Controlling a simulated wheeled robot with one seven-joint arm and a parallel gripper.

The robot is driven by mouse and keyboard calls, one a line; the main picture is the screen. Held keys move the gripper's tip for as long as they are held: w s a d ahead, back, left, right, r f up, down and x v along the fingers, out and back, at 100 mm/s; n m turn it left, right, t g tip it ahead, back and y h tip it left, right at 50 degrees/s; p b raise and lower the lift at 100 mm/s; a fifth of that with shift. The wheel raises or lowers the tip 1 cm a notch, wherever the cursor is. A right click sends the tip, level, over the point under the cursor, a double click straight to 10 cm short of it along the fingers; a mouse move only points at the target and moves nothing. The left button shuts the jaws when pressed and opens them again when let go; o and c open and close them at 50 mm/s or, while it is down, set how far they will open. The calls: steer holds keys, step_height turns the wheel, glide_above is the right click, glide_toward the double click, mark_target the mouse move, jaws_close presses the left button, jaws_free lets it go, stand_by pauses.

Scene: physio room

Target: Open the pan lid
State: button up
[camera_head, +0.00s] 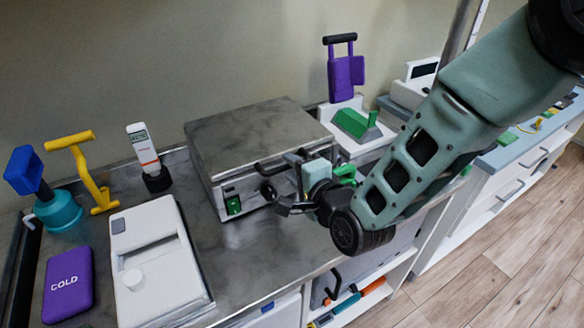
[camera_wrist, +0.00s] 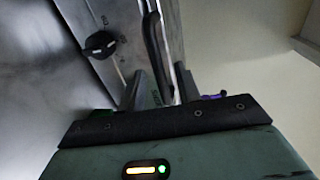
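The pan is a grey metal box on the counter, with a flat closed lid (camera_head: 255,130). A black bar handle (camera_wrist: 154,50) stands out from its front; in the head view it is partly hidden by my gripper. My gripper (camera_head: 279,188) is at the front right of the box. In the wrist view my gripper's two fingers (camera_wrist: 164,88) stand apart, with the handle's near end between them. Gaps show beside the handle, so the fingers look open around it; I cannot tell whether either touches it.
A dark knob (camera_wrist: 100,45) sits on the box front, beside the handle. A green switch (camera_head: 233,205) is lower left on that front. A white device (camera_head: 155,262) and a purple cold pack (camera_head: 68,284) lie to the left. A white stand with a green block (camera_head: 355,124) is right of the box.

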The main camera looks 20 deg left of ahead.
steer(key=shift+w+a, duration=0.2)
steer(key=shift+a, duration=0.05)
jaws_close()
